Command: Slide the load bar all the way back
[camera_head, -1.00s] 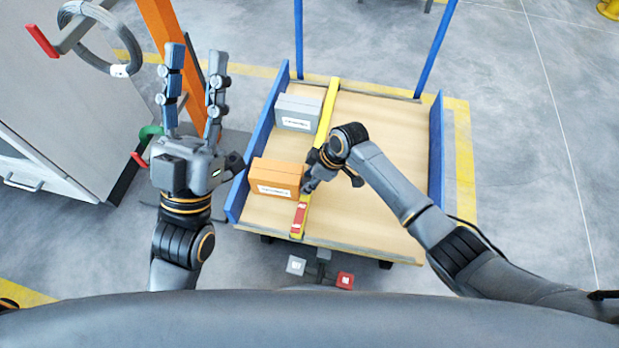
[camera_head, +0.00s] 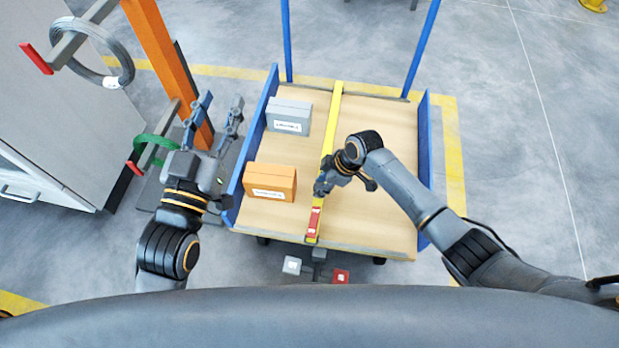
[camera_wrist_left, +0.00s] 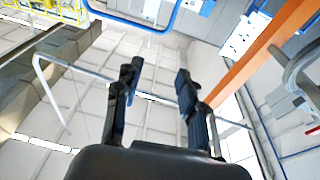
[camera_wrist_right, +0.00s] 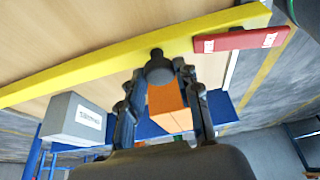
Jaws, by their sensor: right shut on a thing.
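The load bar (camera_head: 326,150) is a long yellow bar with a red end section (camera_head: 314,221), lying across the wooden cart deck. It also runs across the right wrist view (camera_wrist_right: 110,68). My right gripper (camera_head: 328,187) is at the bar's nearer half, shut on its dark knob (camera_wrist_right: 159,68). Part of the knob is hidden by the fingers in the head view. My left gripper (camera_head: 220,115) is open and empty, raised left of the cart; its spread fingers show in the left wrist view (camera_wrist_left: 158,85).
An orange box (camera_head: 270,182) and a grey box (camera_head: 289,116) stand on the deck left of the bar, apart from it. The deck right of the bar (camera_head: 385,120) is clear up to a blue side wall (camera_head: 424,150). An orange post (camera_head: 165,65) with hanging coils stands left.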

